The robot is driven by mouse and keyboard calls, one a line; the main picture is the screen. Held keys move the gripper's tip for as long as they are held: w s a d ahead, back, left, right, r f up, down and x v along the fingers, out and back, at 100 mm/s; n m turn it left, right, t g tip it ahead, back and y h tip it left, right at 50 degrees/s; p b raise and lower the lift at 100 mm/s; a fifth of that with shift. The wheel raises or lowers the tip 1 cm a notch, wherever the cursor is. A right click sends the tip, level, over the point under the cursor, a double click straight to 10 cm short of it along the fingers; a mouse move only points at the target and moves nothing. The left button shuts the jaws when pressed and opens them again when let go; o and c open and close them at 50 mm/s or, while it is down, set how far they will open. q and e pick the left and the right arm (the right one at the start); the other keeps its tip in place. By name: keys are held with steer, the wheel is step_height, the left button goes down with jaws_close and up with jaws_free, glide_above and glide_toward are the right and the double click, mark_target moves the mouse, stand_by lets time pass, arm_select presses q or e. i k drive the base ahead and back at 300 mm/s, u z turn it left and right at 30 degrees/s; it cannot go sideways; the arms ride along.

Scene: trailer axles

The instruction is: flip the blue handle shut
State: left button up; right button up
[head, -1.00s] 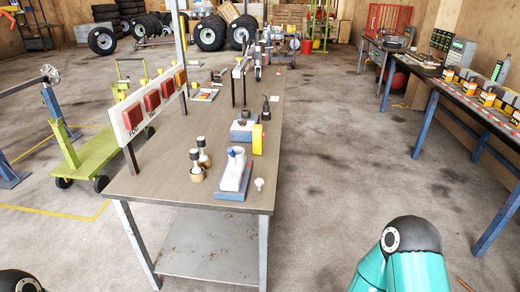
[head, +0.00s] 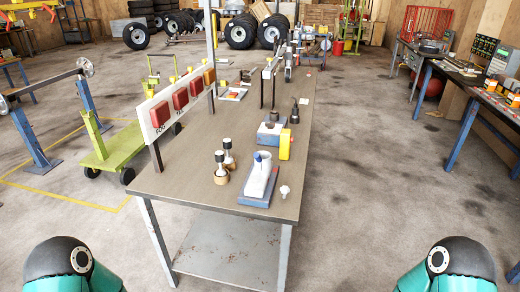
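A white device (head: 261,178) stands on a dark blue base plate (head: 252,202) near the front right corner of the workbench (head: 195,160). A small blue part (head: 259,157), which looks like the blue handle, sticks up at its top. It is too small to tell its exact position or angle. Only rounded teal and black links of my two arms show, at the bottom left and bottom right.
Two dark-topped plugs on wooden bases (head: 221,176) stand left of the device. A small white knob (head: 284,191) lies to its right, and a yellow block (head: 286,146) stands behind. A board with red boxes (head: 180,99) lines the left edge. Concrete floor (head: 365,190) is clear to the right.

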mark_target(257, 156)
steer(key=i, duration=0.85)
